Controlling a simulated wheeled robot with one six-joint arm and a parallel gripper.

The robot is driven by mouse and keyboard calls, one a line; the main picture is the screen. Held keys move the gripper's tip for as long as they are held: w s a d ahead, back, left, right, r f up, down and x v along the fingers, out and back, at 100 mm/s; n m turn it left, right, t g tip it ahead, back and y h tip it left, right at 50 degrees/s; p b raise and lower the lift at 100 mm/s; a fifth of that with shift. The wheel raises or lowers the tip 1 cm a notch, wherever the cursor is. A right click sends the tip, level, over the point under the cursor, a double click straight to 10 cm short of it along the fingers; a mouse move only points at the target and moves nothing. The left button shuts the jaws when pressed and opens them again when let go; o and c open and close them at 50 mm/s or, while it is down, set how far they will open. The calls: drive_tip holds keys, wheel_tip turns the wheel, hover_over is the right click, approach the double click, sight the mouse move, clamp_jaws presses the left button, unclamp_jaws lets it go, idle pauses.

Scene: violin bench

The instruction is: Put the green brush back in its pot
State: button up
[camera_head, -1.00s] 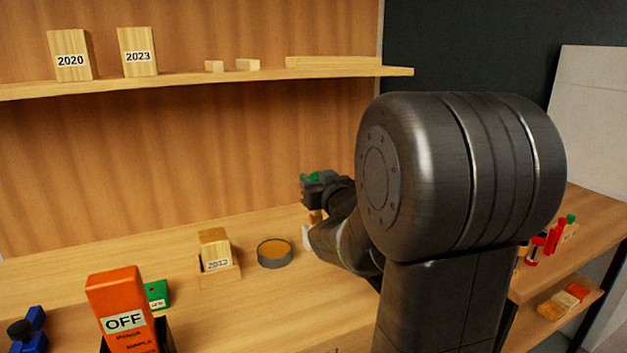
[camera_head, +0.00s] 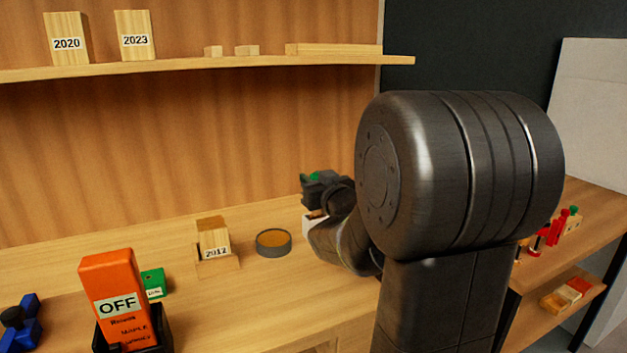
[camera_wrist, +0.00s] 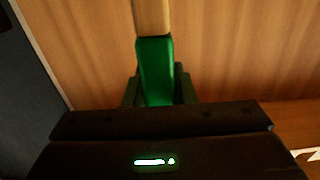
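The green brush shows in the wrist view as a green block (camera_wrist: 155,70) with a pale wooden length (camera_wrist: 152,17) beyond it. It sits between the fingers of my gripper (camera_wrist: 160,92), which is shut on it. In the head view my gripper (camera_head: 320,188) is above the bench, left of my large arm link, with a bit of green on top. A white pot-like thing (camera_head: 310,226) stands directly below it, partly hidden by my wrist. A small brown part shows at its top; I cannot tell whether the brush's end is inside.
A round dark tin (camera_head: 273,250) and a wooden block marked 2012 (camera_head: 213,240) stand left of the pot. An orange OFF block (camera_head: 118,290) and green box (camera_head: 153,283) are at front left. A shelf (camera_head: 200,66) runs above. A side table (camera_head: 590,232) holds red items.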

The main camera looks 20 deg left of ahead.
drive_tip(key=o, duration=0.5)
drive_tip(key=shift+c, duration=0.2)
drive_tip(key=p+v, duration=0.1)
drive_tip(key=v, duration=1.2)
drive_tip(key=shift+s+d, duration=0.25)
drive_tip(key=shift+s, duration=0.05)
